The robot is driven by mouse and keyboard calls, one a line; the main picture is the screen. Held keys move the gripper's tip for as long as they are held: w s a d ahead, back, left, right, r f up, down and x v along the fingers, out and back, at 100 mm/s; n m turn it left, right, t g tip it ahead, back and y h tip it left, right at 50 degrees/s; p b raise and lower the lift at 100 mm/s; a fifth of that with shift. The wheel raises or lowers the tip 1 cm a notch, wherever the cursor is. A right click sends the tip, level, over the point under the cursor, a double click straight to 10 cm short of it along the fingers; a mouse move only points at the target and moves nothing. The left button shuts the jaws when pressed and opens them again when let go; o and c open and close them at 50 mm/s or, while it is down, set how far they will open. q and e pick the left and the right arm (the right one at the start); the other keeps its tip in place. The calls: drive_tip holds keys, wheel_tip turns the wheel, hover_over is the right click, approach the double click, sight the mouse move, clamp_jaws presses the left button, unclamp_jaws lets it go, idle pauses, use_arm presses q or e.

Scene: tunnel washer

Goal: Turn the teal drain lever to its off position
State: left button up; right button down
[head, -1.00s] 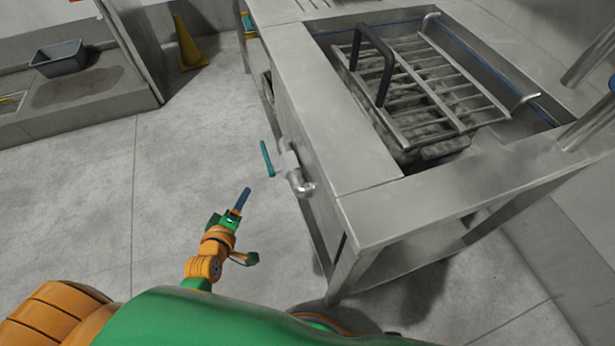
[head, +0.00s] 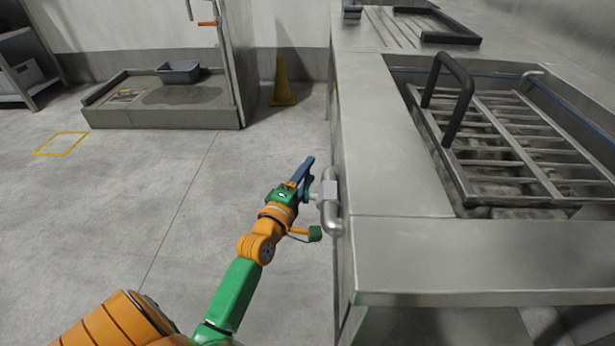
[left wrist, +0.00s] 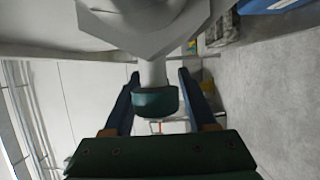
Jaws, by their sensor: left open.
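The drain valve (head: 330,200) is a silvery pipe fitting on the left side of the steel washer. My left gripper (head: 308,167) is right beside it, with its dark blue fingers pointing up and away. In the left wrist view, the lever's teal grip (left wrist: 155,103) is on a pale stem below the metal fitting (left wrist: 150,25). It lies between the two fingers of my open left gripper (left wrist: 160,75), with a visible gap on either side. My right gripper is out of view.
The washer (head: 390,150) fills the right side, with a barred rack (head: 515,140) and black handle in its basin. A yellow cone (head: 283,85) and a low sink with a grey tub (head: 180,72) stand behind. The floor to the left is clear.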

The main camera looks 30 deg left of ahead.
use_arm(q)
clamp_jaws()
drive_tip(key=shift+f, duration=0.1)
idle(1.3)
